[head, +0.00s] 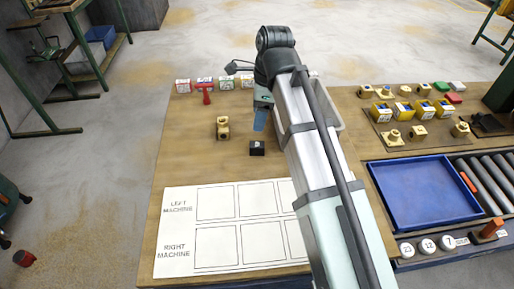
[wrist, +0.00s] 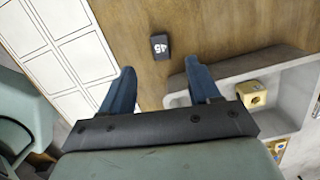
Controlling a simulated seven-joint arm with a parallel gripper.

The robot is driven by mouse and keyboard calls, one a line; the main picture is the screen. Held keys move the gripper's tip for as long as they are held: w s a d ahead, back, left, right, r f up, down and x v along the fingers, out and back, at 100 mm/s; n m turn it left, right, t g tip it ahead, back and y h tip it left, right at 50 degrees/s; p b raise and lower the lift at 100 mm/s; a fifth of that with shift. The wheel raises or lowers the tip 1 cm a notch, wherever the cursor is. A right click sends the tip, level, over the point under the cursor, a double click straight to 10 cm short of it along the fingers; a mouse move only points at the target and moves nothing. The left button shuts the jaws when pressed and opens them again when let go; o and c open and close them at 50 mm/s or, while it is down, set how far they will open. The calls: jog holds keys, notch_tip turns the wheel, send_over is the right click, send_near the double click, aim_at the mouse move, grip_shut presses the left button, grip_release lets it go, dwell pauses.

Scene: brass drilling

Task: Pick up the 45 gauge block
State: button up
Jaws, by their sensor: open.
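The 45 gauge block (wrist: 160,47) is a small dark block with a white "45" on its top. In the wrist view it lies on the wooden table beyond my fingertips, between their lines. In the head view a small dark block (head: 257,149) sits on the table just left of my arm, above the printed sheet. My gripper (wrist: 158,75) has two blue fingers spread apart with nothing between them. In the head view one blue finger of it (head: 260,120) shows above and behind the dark block; the rest is hidden by my arm.
A grey tray (wrist: 215,72) with a brass part (wrist: 251,95) stands close beside my right finger. A brass part (head: 222,129) stands left of the block. The white machine sheet (head: 187,233) lies in front. A blue tray (head: 425,222) is at the right.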

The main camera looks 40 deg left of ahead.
send_over(257, 144)
notch_tip(257, 144, down, 7)
jog(key=shift+a+r, duration=0.1)
jog(key=shift+f, duration=2.65)
grip_shut()
